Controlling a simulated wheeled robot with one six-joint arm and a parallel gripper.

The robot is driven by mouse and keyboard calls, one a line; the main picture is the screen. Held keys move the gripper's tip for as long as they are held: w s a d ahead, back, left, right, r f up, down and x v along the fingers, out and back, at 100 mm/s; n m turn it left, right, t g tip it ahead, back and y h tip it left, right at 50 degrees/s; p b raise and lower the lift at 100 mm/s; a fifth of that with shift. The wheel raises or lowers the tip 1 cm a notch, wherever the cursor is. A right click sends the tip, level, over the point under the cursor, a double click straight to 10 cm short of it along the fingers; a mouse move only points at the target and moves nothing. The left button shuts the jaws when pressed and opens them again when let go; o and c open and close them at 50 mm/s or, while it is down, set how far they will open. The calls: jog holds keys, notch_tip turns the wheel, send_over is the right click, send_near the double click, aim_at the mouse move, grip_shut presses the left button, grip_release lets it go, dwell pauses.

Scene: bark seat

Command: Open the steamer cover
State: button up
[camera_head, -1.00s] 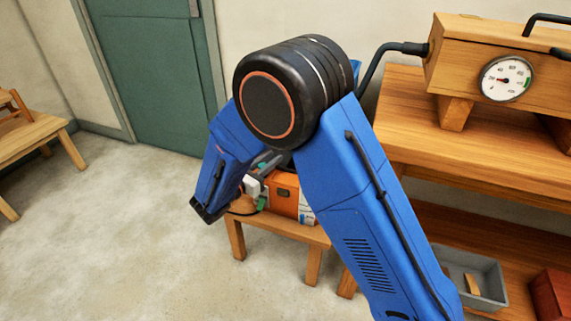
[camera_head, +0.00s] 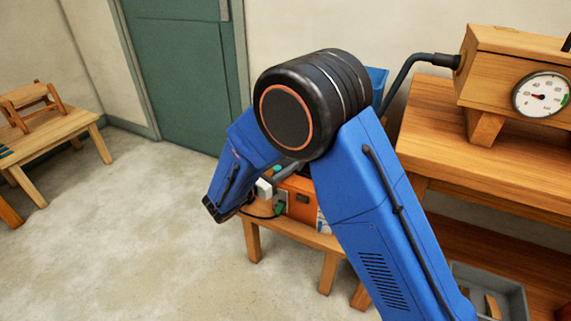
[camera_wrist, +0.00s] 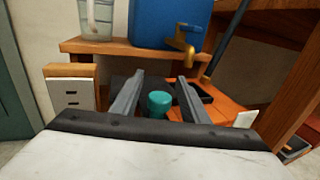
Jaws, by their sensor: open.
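My gripper (camera_wrist: 162,84) is open in the wrist view, with its two grey fingers spread. A round teal cap (camera_wrist: 159,103) shows between the fingers, on top of an orange machine. I cannot tell how far below the fingers it is; nothing is held. The orange machine (camera_head: 300,199), apparently the steamer, stands on a low wooden bench in the head view, partly hidden by my blue arm. The teal cap (camera_head: 277,169) shows small there beside my arm. The gripper is mostly hidden in the head view.
A blue container with a brass tap (camera_wrist: 183,39) and a pale jug (camera_wrist: 96,20) stand on a shelf behind the machine. A wooden box with a gauge (camera_head: 541,96) and black hose (camera_head: 398,80) stands at right. A grey tray (camera_head: 480,282) is low right. The floor (camera_head: 130,240) at left is clear.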

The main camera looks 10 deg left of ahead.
jog(key=v, duration=1.6)
jog(key=shift+s+a, duration=0.25)
jog(key=shift+s, duration=0.1)
